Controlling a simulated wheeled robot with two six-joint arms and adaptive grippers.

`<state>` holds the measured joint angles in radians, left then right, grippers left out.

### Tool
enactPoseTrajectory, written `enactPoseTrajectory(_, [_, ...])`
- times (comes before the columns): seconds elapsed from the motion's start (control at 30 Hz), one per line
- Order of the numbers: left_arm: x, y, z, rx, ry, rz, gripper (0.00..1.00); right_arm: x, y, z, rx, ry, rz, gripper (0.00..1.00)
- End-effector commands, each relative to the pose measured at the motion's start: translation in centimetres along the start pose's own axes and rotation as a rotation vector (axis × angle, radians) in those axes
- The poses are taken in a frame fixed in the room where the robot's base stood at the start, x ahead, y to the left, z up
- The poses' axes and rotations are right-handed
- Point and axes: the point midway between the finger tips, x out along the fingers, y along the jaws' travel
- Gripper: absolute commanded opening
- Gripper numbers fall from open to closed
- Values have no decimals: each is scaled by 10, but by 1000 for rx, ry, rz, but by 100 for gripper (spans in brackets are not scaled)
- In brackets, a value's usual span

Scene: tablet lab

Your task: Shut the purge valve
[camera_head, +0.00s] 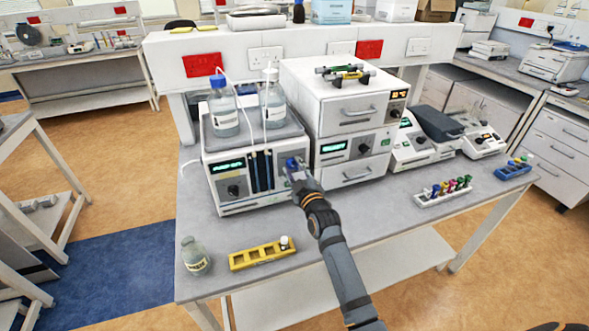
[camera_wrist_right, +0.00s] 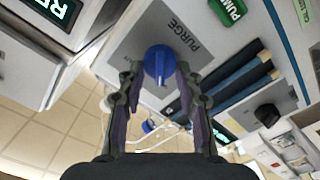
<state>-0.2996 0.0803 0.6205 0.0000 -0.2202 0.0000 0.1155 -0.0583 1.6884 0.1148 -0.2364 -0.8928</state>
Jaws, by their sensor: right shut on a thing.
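The purge valve is a blue knob (camera_wrist_right: 158,64) on the grey front panel of the pump unit, beside the printed word PURGE. In the right wrist view the two fingers of my right gripper (camera_wrist_right: 155,85) stand on either side of the knob and are shut on it. In the head view my right gripper (camera_head: 294,172) reaches the right part of the unit's front, and a bit of the blue knob (camera_head: 291,162) shows at its tip. A pointer on the knob shows in the wrist view. My left gripper is not in view.
The pump unit (camera_head: 222,172) carries two bottles on top. A stack of white drawer units (camera_head: 345,115) stands close on its right. A yellow rack (camera_head: 257,258), a small bottle (camera_head: 195,256) and a white vial rack (camera_head: 443,194) are on the bench. The bench front between them is clear.

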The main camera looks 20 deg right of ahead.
Motion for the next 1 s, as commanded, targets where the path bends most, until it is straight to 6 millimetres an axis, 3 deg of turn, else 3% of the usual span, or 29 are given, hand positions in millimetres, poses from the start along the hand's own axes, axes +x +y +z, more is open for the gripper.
enactPoseTrajectory(1.0, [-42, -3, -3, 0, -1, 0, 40, 0, 7, 1, 902, 0, 0, 4])
